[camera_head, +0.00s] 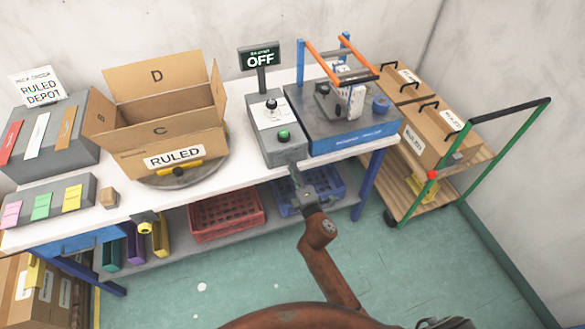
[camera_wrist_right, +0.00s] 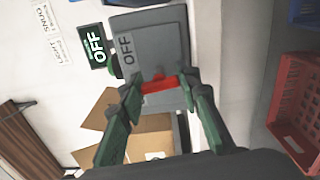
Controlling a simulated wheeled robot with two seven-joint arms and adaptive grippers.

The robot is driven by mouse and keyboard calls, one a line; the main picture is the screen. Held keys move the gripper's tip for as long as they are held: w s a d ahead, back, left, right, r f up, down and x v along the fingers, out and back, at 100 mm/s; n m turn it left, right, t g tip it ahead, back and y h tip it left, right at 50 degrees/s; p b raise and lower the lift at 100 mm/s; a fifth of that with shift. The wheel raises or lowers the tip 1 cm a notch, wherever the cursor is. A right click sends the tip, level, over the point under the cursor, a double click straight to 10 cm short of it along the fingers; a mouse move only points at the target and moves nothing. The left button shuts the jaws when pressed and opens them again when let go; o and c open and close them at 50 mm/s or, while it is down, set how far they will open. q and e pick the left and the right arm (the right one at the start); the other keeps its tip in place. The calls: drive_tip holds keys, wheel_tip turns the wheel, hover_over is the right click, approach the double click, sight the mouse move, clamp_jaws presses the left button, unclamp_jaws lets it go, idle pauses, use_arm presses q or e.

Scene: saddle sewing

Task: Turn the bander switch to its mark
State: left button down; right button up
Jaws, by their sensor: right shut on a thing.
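The bander's grey control box (camera_head: 262,131) stands on the bench, with a dark knob and a green button on top. Its sign (camera_head: 260,59) reads OFF; the sign also shows in the wrist view (camera_wrist_right: 97,46). In the wrist view, a red switch handle (camera_wrist_right: 160,84) is on the box's grey face, near an OFF label (camera_wrist_right: 126,49). My right gripper (camera_wrist_right: 163,86) is shut on this red handle, a finger at each end. In the head view my right gripper (camera_head: 297,178) is at the box's front and hides the switch. The switch's mark cannot be made out. My left gripper is not in view.
The blue bander (camera_head: 355,137) with orange rails stands right of the box. An open carton (camera_head: 172,135) marked RULED is to the left. Red (camera_head: 229,217) and blue crates sit under the bench (camera_head: 225,185). A loaded green-handled cart (camera_head: 478,170) stands at right.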

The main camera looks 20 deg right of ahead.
drive_tip(key=shift+m, duration=0.4)
drive_tip(key=o, duration=1.2)
drive_tip(key=shift+c, duration=0.2)
drive_tip(key=shift+s, duration=0.25)
drive_tip(key=s, duration=1.1)
drive_tip(key=shift+s+d, duration=0.2)
drive_tip(key=shift+s, duration=0.1)
